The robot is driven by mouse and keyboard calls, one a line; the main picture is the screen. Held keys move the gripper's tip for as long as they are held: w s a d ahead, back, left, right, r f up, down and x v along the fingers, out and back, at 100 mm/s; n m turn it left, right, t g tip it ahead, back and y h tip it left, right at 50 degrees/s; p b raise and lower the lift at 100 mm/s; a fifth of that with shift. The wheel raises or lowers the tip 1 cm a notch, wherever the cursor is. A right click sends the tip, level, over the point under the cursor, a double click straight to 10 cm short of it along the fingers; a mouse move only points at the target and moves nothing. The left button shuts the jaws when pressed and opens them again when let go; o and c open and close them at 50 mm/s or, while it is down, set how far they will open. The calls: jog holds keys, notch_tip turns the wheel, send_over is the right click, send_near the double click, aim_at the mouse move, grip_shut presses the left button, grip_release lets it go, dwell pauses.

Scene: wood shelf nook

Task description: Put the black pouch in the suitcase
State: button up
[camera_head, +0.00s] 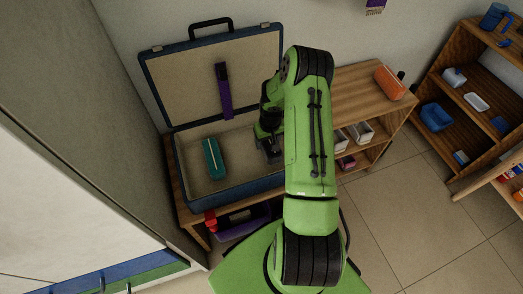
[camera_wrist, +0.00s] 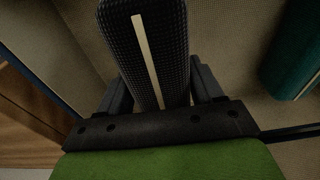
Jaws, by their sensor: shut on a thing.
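The open suitcase (camera_head: 240,192) lies on a low wooden unit, its blue-edged lid leaning back against the wall. My gripper (camera_head: 268,150) reaches into the right side of the suitcase in the head view. In the wrist view my gripper (camera_wrist: 160,100) is shut on the black pouch (camera_wrist: 148,40), a dark textured thing with a pale strip along it. The pouch is mostly hidden by my arm in the head view. The beige suitcase lining shows beneath and around it. I cannot tell whether the pouch touches the suitcase floor.
A teal case (camera_head: 213,158) lies in the left of the suitcase, and also shows in the wrist view (camera_wrist: 290,55). A purple strap (camera_head: 224,92) hangs on the lid. An orange item (camera_head: 390,83) sits on the wooden top at right. Shelves (camera_head: 470,95) stand further right.

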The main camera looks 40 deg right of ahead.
jog(key=shift+f+b, duration=0.55)
jog(key=shift+f, duration=1.2)
jog(key=shift+f, duration=0.1)
jog(key=shift+f, duration=0.15)
jog(key=o, duration=1.2)
jog(key=shift+o, duration=0.2)
